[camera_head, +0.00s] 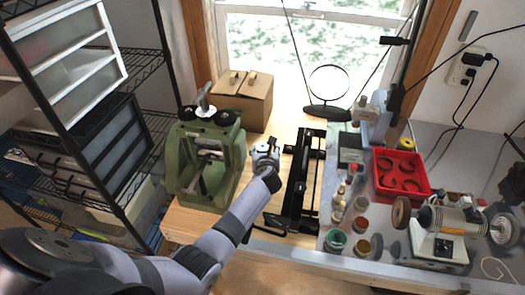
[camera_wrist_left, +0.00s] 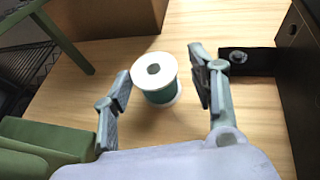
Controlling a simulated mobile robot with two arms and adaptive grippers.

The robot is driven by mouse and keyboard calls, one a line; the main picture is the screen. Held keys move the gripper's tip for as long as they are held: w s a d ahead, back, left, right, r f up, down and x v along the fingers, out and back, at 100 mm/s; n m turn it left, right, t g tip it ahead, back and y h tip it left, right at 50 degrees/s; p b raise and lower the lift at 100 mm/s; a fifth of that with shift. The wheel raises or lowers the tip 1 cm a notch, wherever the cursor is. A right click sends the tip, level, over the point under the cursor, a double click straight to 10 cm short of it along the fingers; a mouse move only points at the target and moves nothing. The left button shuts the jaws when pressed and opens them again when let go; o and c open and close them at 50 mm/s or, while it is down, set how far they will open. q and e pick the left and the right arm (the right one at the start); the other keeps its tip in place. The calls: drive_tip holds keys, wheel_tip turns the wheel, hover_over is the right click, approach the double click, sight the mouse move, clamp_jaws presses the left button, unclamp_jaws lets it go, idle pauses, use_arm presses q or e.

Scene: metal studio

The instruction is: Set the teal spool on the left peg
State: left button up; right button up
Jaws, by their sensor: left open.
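The teal spool (camera_wrist_left: 157,92) has white flanges and stands upright on the wooden bench in the left wrist view, its top hole facing up. My left gripper (camera_wrist_left: 160,76) is open, with one finger on each side of the spool and gaps between. In the head view my left gripper (camera_head: 265,150) is over the bench, between the green machine and the black frame; I cannot make out the spool there. In the wrist view a black piece (camera_wrist_left: 262,62) with a round metal part lies right of the fingers; I cannot tell whether this is a peg. My right gripper is not in view.
The green machine (camera_head: 192,178) stands close left of the gripper, and a long black frame (camera_head: 297,190) close right. A cardboard box (camera_head: 240,100) is behind. Right are a red tray (camera_head: 388,193), several small jars and a bench grinder (camera_head: 450,222).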

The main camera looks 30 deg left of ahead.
use_arm(q)
drive_tip(key=shift+w+f, duration=0.15)
drive_tip(key=shift+w, duration=0.1)
drive_tip(key=shift+s, duration=0.1)
drive_tip(key=shift+c, duration=0.2)
drive_tip(key=c, duration=1)
drive_tip(key=shift+o, duration=0.2)
drive_tip(key=shift+r, duration=0.2)
